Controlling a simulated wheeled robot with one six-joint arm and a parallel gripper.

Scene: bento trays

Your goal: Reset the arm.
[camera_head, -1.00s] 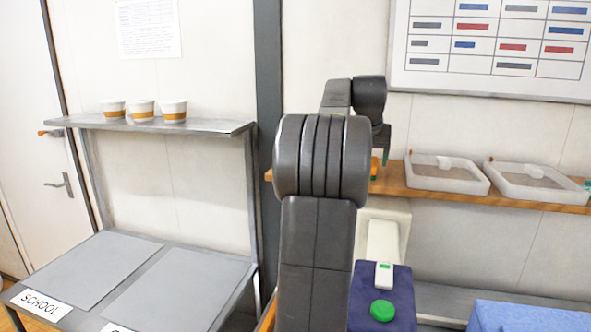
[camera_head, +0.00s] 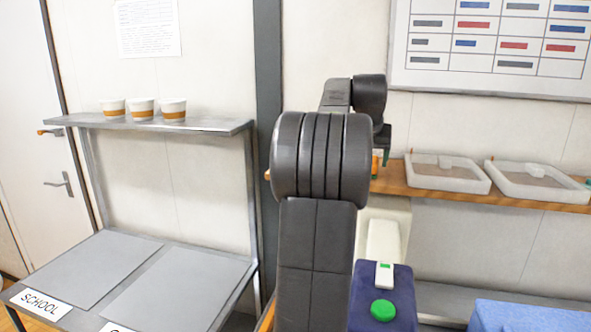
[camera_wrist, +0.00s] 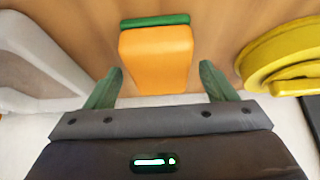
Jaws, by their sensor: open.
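My arm rises in the middle of the head view, and its end reaches toward the wooden wall shelf (camera_head: 450,187). My gripper (camera_wrist: 160,82) shows in the wrist view with its two green fingers spread apart and nothing held. An orange block-shaped thing with a green top or lid (camera_wrist: 156,55) stands on the wooden surface just ahead of the fingers, in line with the gap between them. In the head view, my arm hides most of that orange thing, and only a small part shows beside the wrist.
A yellow rounded thing (camera_wrist: 285,55) lies right of the fingers in the wrist view, and a pale tray edge (camera_wrist: 40,60) lies left. Two white trays (camera_head: 447,174) sit on the shelf. Several cups (camera_head: 143,109) stand on the left rack. A blue box with a green button (camera_head: 383,310) is below.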

